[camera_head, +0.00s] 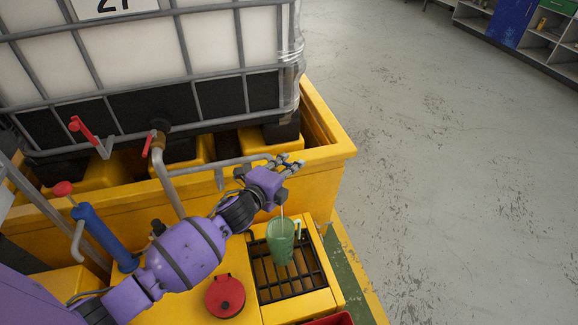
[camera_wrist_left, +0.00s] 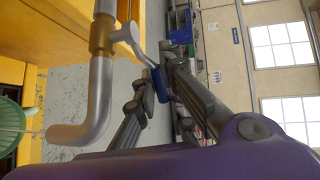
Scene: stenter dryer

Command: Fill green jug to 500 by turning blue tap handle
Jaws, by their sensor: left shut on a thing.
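The green jug (camera_head: 280,243) stands upright on the black grating (camera_head: 292,287). Its rim also shows at the left edge of the wrist view (camera_wrist_left: 12,122). A thin pale stream runs down into the jug; its fill level and marks cannot be read. The tap has a brass body (camera_wrist_left: 102,36) and a bent grey spout (camera_wrist_left: 85,130). Its lever ends in a blue handle (camera_wrist_left: 160,84), which sits between the fingers of my left gripper (camera_head: 290,163). That gripper is shut on the handle, above and behind the jug. My right gripper is out of view.
A caged white tank (camera_head: 215,45) stands in a yellow bund (camera_head: 330,150) behind. A red lid (camera_head: 225,296) lies left of the grating. A blue hand pump (camera_head: 103,236) and red-handled valves (camera_head: 82,128) are at left. The grey floor (camera_head: 450,180) at right is clear.

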